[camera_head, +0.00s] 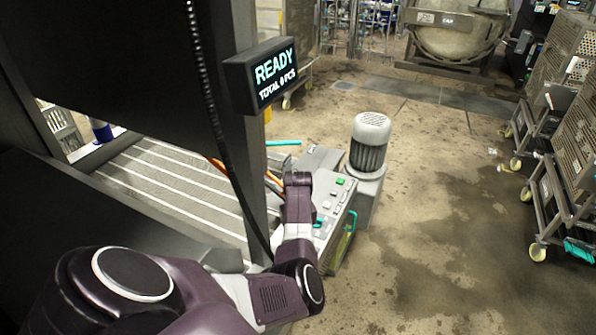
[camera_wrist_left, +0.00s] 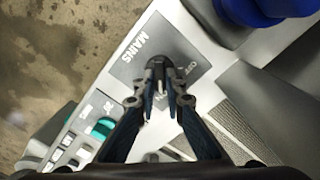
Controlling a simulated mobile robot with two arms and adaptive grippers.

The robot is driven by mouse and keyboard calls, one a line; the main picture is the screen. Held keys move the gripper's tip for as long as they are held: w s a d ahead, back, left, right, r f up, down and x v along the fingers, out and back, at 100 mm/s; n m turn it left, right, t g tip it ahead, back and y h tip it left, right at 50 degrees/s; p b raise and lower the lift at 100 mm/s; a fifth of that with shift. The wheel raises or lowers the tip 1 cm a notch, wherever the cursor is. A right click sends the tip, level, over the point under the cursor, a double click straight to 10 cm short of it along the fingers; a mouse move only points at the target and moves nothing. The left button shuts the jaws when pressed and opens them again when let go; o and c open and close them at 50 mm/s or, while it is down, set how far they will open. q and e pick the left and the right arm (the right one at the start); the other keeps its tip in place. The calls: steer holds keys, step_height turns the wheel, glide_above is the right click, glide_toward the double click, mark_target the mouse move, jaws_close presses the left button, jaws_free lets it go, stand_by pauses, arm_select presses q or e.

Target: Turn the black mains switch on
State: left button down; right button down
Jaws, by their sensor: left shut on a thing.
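The black mains switch (camera_wrist_left: 157,62) is a small dark knob on a grey plate (camera_wrist_left: 130,72) lettered MAINS in the left wrist view. My left gripper (camera_wrist_left: 160,90) is shut on the switch, with a finger on either side of it. The fingers hide part of the switch and some of the lettering beside it, so I cannot tell its set position. In the head view my left arm reaches down to the control box (camera_head: 335,205). The wrist there covers the switch. My right gripper is in neither view.
Green and white buttons (camera_wrist_left: 80,135) lie left of the fingers in the wrist view, and a blue part (camera_wrist_left: 250,10) is at the top. A grey motor (camera_head: 370,145) stands behind the box. A READY display (camera_head: 262,75) hangs above.

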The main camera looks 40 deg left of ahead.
arm_select(q)
steer(key=shift+w+r, duration=0.1)
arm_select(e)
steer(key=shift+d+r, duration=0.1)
arm_select(q)
steer(key=c, duration=2)
jaws_free()
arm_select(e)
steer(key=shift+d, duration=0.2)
arm_select(q)
step_height(320, 180, up, 12)
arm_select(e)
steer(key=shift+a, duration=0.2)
